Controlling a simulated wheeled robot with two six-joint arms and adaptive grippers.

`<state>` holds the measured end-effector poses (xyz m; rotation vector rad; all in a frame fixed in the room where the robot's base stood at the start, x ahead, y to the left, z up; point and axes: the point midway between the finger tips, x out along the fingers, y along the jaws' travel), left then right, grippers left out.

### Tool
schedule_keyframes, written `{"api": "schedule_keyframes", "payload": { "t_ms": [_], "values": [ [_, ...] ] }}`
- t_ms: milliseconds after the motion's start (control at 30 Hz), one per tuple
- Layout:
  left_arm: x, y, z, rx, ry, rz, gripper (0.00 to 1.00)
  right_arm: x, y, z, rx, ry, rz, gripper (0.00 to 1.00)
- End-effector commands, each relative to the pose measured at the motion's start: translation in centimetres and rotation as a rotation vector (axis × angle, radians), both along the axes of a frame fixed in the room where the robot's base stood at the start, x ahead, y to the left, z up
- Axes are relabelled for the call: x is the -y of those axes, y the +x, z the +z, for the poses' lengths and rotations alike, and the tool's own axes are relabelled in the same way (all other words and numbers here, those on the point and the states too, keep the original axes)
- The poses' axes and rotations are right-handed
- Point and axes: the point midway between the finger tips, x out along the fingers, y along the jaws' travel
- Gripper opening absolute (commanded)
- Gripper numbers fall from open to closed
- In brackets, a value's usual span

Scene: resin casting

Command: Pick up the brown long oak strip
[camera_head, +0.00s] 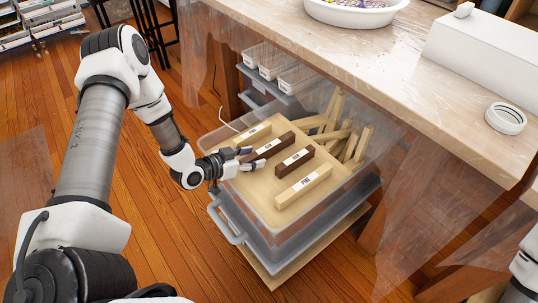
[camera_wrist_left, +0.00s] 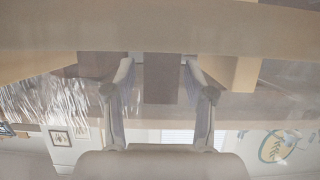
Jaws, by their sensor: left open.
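A dark brown strip (camera_head: 276,146) with a white label lies on the tan top of the clear bin and looks like the longer of two brown ones. A shorter dark brown strip (camera_head: 294,159) lies beside it, to the right. My left gripper (camera_head: 247,159) is open at the near left end of the longer strip, its fingers appearing to lie on either side of that end. In the left wrist view, a brown strip (camera_wrist_left: 163,82) shows between the open fingers (camera_wrist_left: 161,75), and another brown piece (camera_wrist_left: 102,65) lies outside them. The label writing is too small to read surely.
Light wood strips (camera_head: 303,186) and (camera_head: 252,134) flank the brown ones. Several upright light sticks (camera_head: 354,146) stand in the bin's (camera_head: 283,238) back right. The worktop (camera_head: 420,85) overhangs behind, with a hanging clear sheet (camera_head: 425,205). Open wooden floor lies left.

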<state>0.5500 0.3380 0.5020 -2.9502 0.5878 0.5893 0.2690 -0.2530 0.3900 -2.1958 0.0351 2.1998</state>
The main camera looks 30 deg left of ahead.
Motion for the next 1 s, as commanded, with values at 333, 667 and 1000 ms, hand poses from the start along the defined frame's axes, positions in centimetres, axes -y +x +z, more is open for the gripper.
{"api": "schedule_keyframes", "payload": {
  "t_ms": [333,667,1000],
  "values": [
    [0.0,0.1,0.1,0.0,0.0,0.001,0.05,0.0,0.0,0.1,0.001,0.0,0.0,0.4],
    [0.0,0.1,0.1,0.0,0.0,0.001,0.0,0.0,0.0,0.1,0.001,0.0,0.0,0.4],
    [0.0,0.2,6.8,0.005,-0.002,0.002,0.0,0.0,0.0,3.3,0.001,0.0,0.0,0.4]
  ]
}}
